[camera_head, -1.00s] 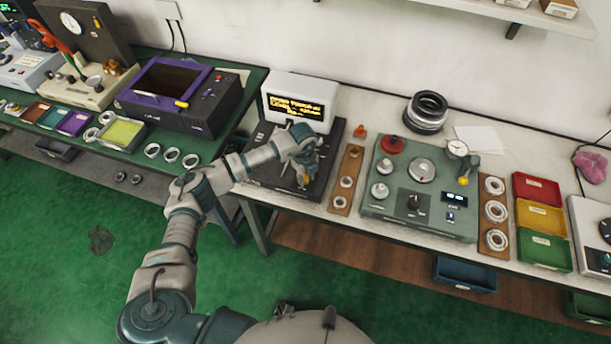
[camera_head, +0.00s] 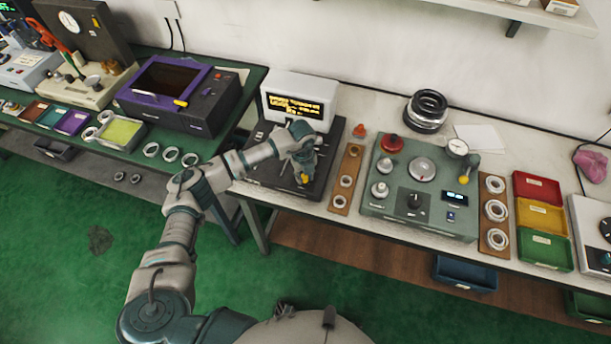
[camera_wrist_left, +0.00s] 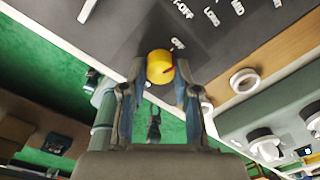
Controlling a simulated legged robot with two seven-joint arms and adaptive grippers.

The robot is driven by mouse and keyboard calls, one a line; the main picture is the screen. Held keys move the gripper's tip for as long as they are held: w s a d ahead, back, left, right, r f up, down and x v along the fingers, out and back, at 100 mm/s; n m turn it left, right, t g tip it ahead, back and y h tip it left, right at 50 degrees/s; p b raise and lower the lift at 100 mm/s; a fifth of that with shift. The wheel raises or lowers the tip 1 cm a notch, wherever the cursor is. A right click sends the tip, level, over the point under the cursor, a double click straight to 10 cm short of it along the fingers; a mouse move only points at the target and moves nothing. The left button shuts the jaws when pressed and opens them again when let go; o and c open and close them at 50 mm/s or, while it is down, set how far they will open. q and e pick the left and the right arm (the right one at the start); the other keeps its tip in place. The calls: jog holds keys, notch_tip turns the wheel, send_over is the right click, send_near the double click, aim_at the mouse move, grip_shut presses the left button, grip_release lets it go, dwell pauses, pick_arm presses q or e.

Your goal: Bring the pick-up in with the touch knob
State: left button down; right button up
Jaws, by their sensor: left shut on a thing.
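My left gripper (camera_head: 303,175) points down over the black front plate (camera_head: 262,180) of the white display unit (camera_head: 288,88). It is shut on a yellow knob (camera_head: 305,179) near the plate's front edge. In the left wrist view the yellow knob (camera_wrist_left: 159,66), with a red mark on its right side, sits between the two fingertips (camera_wrist_left: 155,88). White lettering shows on the dark panel beside it. The display carries yellow text too small to read. The gripper and forearm hide much of the plate, and I cannot make out the pick-up. My right gripper is not in view.
A wooden strip with rings (camera_head: 340,202) lies just right of the plate. Beyond it stand a grey-green dial unit (camera_head: 385,206), a second ring strip (camera_head: 494,240) and red, yellow and green trays (camera_head: 541,222). A purple-framed machine (camera_head: 150,100) stands left on a green bench.

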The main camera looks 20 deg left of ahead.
pick_arm(q)
jog(key=shift+w+a+m, duration=0.2)
jog(key=shift+m, duration=0.7)
jog(key=shift+m+b, duration=0.3)
jog(key=shift+m, duration=0.6)
jog(key=m+b, duration=0.1)
jog(key=m, duration=0.2)
jog(key=shift+m, duration=0.3)
jog(key=shift+r+m+b, duration=0.1)
jog(key=shift+m+b, duration=0.45)
jog(key=shift+m, duration=1.25)
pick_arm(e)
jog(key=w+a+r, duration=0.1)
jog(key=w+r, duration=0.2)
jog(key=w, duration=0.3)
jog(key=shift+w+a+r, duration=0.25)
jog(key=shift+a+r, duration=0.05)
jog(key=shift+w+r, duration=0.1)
pick_arm(q)
jog(key=c, duration=1.1)
grip_release()
jog(key=shift+o, duration=1.2)
jog(key=shift+w, duration=0.1)
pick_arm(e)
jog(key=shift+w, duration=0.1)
